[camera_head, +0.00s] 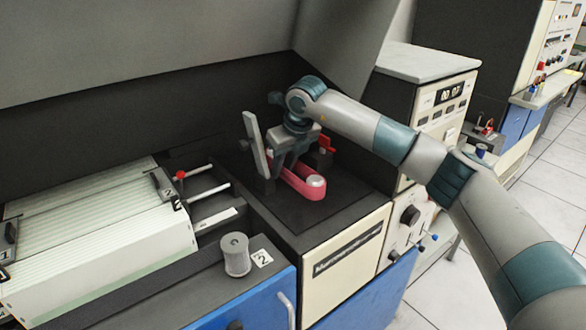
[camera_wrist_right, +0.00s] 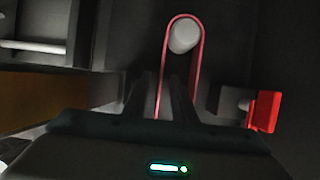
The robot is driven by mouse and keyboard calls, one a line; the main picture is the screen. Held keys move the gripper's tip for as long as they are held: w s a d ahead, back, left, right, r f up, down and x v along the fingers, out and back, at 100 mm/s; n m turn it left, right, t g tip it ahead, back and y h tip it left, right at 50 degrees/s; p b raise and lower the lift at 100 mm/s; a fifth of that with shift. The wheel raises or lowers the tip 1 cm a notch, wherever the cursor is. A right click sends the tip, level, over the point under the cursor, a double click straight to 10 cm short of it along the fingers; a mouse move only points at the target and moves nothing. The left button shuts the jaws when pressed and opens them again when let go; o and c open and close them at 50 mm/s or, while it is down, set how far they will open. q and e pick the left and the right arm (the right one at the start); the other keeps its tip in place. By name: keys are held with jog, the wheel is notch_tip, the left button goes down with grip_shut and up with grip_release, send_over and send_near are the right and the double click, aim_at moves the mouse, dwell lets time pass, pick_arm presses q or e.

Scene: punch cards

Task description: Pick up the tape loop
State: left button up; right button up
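The tape loop (camera_head: 309,192) is a pinkish-red band on the dark top of the cream cabinet in the head view. Its near end goes around a pale round post (camera_head: 316,181). The loop also shows in the right wrist view (camera_wrist_right: 203,52), around the same post (camera_wrist_right: 184,37). My right gripper (camera_head: 279,176) is over the loop, pointing down; it hides the loop's far part. Contact with the band cannot be told. My left gripper is not in view.
A grey upright plate (camera_head: 255,145) stands just left of the gripper. A red part (camera_wrist_right: 264,110) is to the right in the wrist view. A grey spool (camera_head: 235,254) stands on the blue cabinet in front.

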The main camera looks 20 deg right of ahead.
jog(key=shift+w+f, duration=0.1)
jog(key=shift+f, duration=0.1)
jog(key=shift+c, duration=0.3)
grip_shut()
jog(key=shift+r, duration=0.15)
